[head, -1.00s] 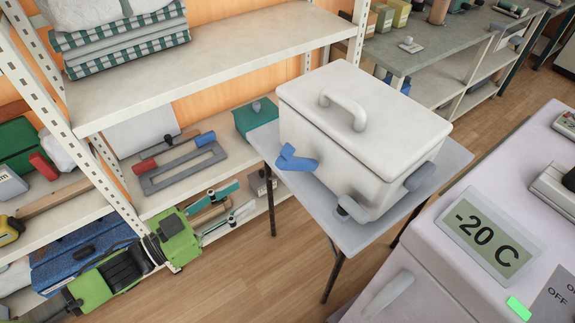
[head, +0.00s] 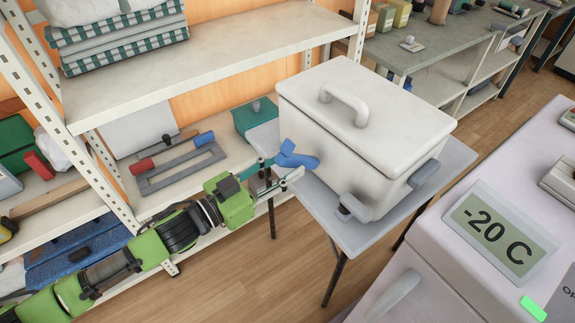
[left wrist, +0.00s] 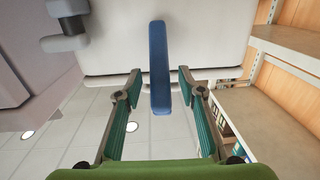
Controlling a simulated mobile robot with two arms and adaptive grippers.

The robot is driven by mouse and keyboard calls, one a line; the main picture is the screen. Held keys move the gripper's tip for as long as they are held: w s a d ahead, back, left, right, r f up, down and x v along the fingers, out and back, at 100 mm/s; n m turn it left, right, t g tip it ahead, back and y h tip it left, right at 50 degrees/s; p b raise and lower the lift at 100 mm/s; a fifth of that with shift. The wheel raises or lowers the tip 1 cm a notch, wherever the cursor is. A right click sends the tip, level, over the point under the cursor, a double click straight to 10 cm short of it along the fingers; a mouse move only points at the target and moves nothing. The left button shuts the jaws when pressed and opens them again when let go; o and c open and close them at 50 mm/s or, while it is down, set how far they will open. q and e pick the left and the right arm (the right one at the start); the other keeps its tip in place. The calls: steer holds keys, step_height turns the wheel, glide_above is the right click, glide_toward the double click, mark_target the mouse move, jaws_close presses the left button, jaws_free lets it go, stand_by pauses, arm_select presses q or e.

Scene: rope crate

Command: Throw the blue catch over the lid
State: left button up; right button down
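The white crate (head: 330,145) stands on a small grey table with its white lid (head: 400,122) resting on top. The blue catch (head: 299,160) sticks out from the crate's left side, below the lid. My left gripper (head: 279,175) is at the catch, coming from the lower left. In the left wrist view the blue catch (left wrist: 159,60) stands upright between the two open fingertips of the left gripper (left wrist: 160,85), with gaps visible on both sides. Contact is not visible. My right gripper is not in view.
A grey-blue catch (head: 423,174) and another grey fitting (head: 350,207) are on the crate's other visible sides. Shelves (head: 210,55) with tools stand on the left. A white cabinet with a -20 C display (head: 497,232) is at the right.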

arm_select(q)
steer(key=shift+w+d, duration=0.35)
steer(key=shift+d, duration=0.05)
jaws_close()
steer(key=shift+r, duration=0.1)
